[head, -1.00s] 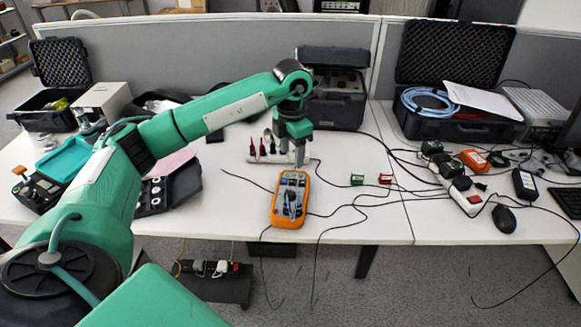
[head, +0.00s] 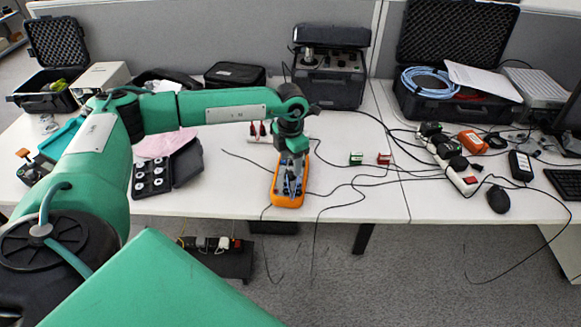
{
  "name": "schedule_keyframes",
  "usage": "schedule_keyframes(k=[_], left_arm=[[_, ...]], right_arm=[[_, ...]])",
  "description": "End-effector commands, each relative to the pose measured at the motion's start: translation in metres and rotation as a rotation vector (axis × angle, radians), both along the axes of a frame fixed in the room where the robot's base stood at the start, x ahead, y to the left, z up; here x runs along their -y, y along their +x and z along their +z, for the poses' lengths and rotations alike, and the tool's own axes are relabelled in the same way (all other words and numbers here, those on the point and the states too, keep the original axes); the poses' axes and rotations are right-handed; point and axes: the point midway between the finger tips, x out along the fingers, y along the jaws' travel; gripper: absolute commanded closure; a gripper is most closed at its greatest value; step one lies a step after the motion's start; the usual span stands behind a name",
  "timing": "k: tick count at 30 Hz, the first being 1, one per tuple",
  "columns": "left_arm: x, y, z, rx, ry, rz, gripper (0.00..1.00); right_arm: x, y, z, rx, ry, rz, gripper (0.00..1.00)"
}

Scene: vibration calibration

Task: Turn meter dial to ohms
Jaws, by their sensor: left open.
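The orange multimeter (head: 289,201) lies on the white table near its front edge, in the middle of the head view. My left gripper (head: 291,185) points down over the meter's face, with its fingers apart around the dial area. The fingers and wrist hide most of the meter's face, including its display and the dial setting. I cannot tell whether the fingers touch the dial. My right gripper is not in view.
Red probes (head: 257,129) stand behind the meter. Green (head: 355,158) and red (head: 384,159) small parts and black cables lie to its right. A power strip (head: 458,176) and a mouse (head: 498,199) are farther right. A tray of discs (head: 153,176) lies left.

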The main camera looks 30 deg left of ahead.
Motion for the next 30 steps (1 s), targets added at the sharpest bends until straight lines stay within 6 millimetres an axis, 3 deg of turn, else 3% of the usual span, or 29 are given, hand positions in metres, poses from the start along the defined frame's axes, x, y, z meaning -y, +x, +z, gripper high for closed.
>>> schedule_keyframes(k=[7,18,19,25,30], left_arm=[[0.0,0.0,-0.032,0.0,0.001,-0.001,0.46],[0.0,0.0,-0.039,0.0,0.001,-0.001,0.46],[0.0,0.0,-0.039,0.0,0.001,-0.001,0.48],[0.0,0.0,-0.038,0.0,0.001,-0.001,0.88],[0.0,0.0,-0.039,0.0,0.001,-0.005,0.91]], right_arm=[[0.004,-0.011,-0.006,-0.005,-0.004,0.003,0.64],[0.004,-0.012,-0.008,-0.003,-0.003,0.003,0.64],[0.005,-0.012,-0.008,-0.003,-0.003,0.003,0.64],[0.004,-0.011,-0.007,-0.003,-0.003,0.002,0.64],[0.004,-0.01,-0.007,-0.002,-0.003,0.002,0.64]])
